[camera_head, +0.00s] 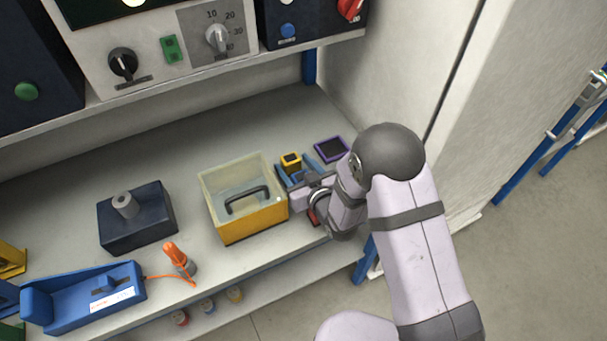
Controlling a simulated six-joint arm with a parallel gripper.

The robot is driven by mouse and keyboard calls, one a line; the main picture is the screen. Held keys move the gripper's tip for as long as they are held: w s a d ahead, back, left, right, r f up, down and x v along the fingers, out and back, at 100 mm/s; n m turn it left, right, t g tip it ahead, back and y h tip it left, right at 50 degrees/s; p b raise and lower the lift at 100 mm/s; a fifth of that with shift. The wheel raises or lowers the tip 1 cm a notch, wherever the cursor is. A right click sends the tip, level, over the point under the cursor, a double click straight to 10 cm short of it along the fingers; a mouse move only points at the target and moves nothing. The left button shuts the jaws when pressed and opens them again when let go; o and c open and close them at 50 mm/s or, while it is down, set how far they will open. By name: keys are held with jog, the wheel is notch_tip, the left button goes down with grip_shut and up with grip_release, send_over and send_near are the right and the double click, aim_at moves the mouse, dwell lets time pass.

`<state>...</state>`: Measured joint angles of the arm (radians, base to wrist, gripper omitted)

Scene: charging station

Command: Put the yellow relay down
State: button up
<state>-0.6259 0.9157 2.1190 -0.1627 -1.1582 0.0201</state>
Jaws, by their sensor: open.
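The jaws are open. The view is too small to tell whether a finger still touches the relay, and its underside is hidden.
A yellow box (252,226) with a clear lid and black handle stands left of my gripper. A purple-edged dark square (331,149) lies behind right. A red item (313,216) is partly hidden by my arm. A dark block (137,225) stands left. A shelf of instruments overhangs the back.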

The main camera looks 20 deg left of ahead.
jog(key=v, duration=1.2)
jog(key=shift+w+r, duration=0.1)
jog(key=shift+r, duration=0.3)
